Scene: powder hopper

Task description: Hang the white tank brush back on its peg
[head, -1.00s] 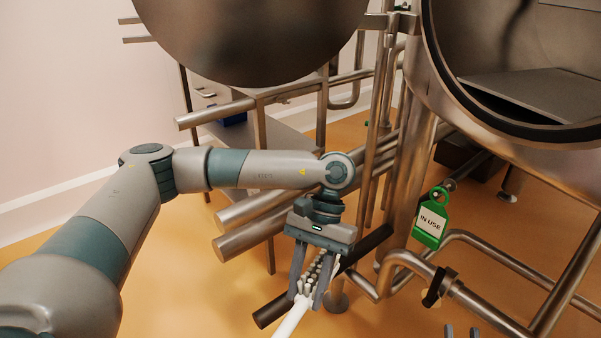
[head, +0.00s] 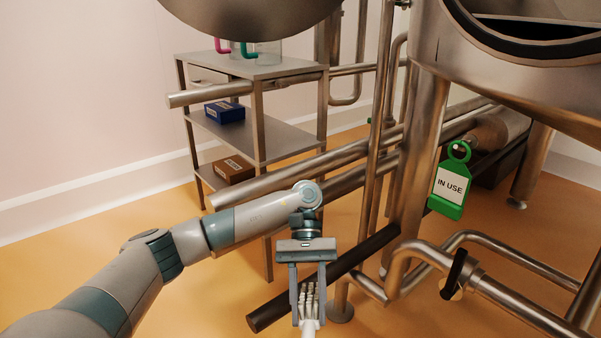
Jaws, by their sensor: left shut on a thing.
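The white tank brush (head: 309,302) is between the two fingers of my left gripper (head: 308,316), near the bottom middle of the head view. Its white bristles show between the fingers, and its white handle runs down out of the picture. The left gripper is shut on it, pointing down, in front of a dark bar near the floor. I cannot make out the brush's peg in this view. My right gripper is not in view.
A green "IN USE" tag (head: 450,186) hangs at the right by the steel vessel's leg. Steel pipes (head: 500,300) cross the right side and middle. A steel shelf (head: 255,66) stands behind, holding a blue box (head: 224,112) and a brown box (head: 233,169). Open floor lies at left.

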